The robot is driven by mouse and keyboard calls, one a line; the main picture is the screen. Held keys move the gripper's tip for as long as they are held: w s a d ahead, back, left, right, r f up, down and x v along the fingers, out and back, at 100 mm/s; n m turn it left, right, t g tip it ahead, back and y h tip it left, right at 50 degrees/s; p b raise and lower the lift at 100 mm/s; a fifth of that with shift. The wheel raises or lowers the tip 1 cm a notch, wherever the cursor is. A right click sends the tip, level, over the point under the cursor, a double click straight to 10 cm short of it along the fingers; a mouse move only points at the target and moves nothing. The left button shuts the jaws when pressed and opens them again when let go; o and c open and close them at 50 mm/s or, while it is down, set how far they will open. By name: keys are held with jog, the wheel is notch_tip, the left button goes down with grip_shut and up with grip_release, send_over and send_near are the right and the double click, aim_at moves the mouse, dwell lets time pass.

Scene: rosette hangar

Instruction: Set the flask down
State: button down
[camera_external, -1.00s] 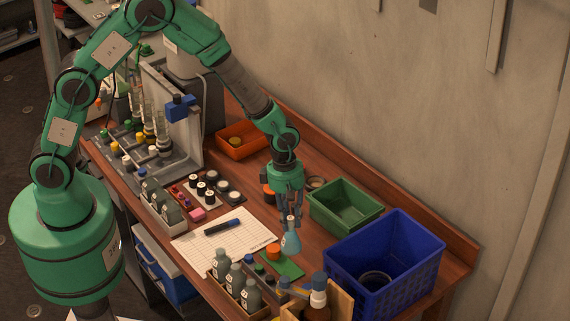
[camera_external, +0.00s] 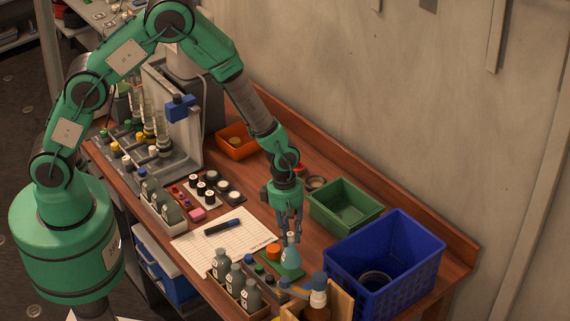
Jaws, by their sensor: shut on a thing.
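A small blue conical flask (camera_external: 290,259) is held upright by its neck under my gripper (camera_external: 290,236). My gripper points straight down and is shut on the flask's neck. The flask is at or just above a small green mat (camera_external: 292,272); I cannot tell whether its base touches. An orange-capped item (camera_external: 273,251) stands close beside the flask on its left.
A green bin (camera_external: 345,206) and a blue crate (camera_external: 385,262) stand to the right. A wooden box of grey bottles (camera_external: 240,280) is at the front left, near a brown bottle (camera_external: 318,300). A paper sheet with a marker (camera_external: 222,227) lies to the left.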

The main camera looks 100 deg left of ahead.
jog(key=shift+f, duration=1.7)
jog(key=c, duration=1.5)
grip_release()
jog(key=shift+s+a+r, duration=0.15)
jog(key=shift+s+r, duration=0.05)
jog(key=shift+r, duration=1.85)
jog(key=shift+s+a+r, duration=0.15)
jog(key=shift+r, duration=1.85)
jog(key=shift+s+a+r, duration=0.15)
jog(key=shift+s+r, duration=0.05)
jog(key=shift+r, duration=1.85)
